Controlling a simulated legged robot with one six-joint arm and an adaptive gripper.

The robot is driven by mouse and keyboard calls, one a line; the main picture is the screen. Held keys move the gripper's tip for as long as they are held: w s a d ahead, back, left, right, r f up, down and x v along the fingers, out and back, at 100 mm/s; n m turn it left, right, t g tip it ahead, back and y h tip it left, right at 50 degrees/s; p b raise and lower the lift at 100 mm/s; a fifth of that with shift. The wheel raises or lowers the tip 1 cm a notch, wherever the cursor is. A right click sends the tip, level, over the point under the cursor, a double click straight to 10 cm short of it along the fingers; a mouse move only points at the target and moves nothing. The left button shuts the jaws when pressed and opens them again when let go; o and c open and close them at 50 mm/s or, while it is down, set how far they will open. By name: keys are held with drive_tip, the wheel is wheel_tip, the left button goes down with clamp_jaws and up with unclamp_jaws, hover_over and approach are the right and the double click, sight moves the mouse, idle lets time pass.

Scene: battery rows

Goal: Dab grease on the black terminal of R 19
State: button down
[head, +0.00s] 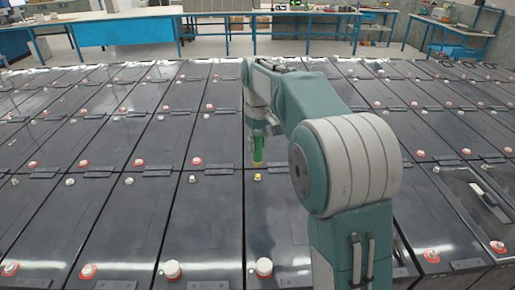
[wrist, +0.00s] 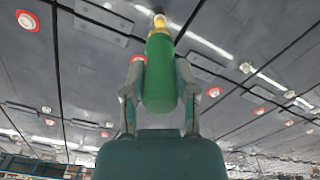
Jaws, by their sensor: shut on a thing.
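My gripper (head: 262,128) is shut on a green grease tube (wrist: 160,75) with a yellow nozzle (wrist: 159,30). The tube also shows in the head view (head: 258,148), hanging upright, nozzle down. Just below the nozzle is a small terminal with a yellow top (head: 257,177), on a black battery (head: 272,215) in the near row. Its neighbour terminal (head: 192,178) is pale grey. Whether the nozzle touches the yellow-topped terminal, I cannot tell. No label R 19 is readable in either view.
Rows of black batteries with red-ringed terminals (head: 197,161) and grey ones fill the floor. White-capped posts (head: 264,267) stand at the near end. A tool (head: 482,190) lies on a battery at the right. Blue workbenches (head: 130,32) stand behind. My arm hides part of the right side.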

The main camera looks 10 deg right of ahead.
sight(258, 135)
drive_tip(key=shift+r, duration=1.75)
drive_tip(key=shift+s, duration=0.1)
